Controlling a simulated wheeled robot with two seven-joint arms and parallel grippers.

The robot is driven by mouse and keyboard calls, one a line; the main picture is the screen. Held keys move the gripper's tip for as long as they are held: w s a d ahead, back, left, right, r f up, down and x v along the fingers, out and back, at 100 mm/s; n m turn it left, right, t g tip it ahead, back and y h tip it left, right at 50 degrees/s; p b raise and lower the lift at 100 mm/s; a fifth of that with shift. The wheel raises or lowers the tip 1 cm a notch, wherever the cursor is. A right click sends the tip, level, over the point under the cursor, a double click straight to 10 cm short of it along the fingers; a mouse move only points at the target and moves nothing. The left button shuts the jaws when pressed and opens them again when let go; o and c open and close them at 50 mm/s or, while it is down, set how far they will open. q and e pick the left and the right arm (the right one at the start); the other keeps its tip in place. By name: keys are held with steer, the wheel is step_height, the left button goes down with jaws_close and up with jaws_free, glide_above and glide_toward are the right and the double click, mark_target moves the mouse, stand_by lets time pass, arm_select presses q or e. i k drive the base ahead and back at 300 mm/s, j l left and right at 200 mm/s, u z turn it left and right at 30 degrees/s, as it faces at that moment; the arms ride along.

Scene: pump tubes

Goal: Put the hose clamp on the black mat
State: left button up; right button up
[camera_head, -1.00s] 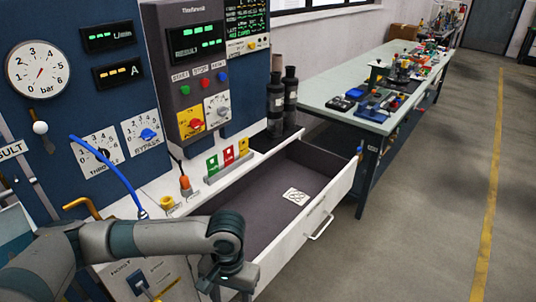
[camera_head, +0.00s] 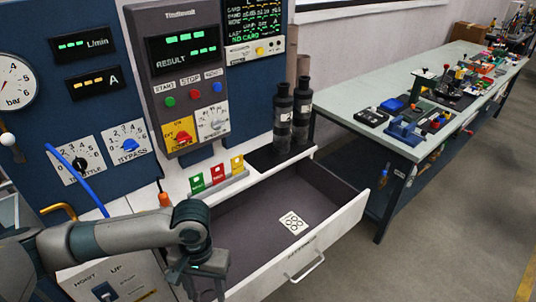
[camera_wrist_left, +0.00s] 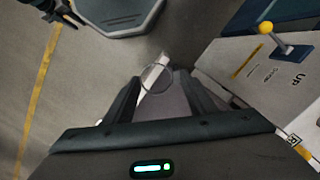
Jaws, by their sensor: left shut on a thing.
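My left gripper (camera_wrist_left: 160,82) is shut on a thin ring, the hose clamp (camera_wrist_left: 157,78), which shows between its fingertips in the left wrist view. In the head view my left gripper (camera_head: 207,290) hangs at the lower edge, in front of the open drawer, and the clamp cannot be made out there. A black mat (camera_head: 262,160) lies on the white counter behind the drawer, with two black cylinders standing on it. A dark part at the top left of the left wrist view may be my right gripper (camera_wrist_left: 62,12); its jaws are unclear.
The open drawer (camera_head: 345,222) holds a white card with circles (camera_head: 293,222). Red, green and yellow tags (camera_head: 217,174) stand on the counter. A blue hose (camera_head: 75,178) rises at the left. A green-topped bench (camera_head: 350,92) carries several items at the right.

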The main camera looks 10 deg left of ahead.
mark_target(260, 159)
steer(key=i+l+u, duration=0.35)
steer(key=l, duration=0.35)
steer(key=i+l+u, duration=0.2)
steer(key=i+l, duration=0.1)
steer(key=l, duration=0.1)
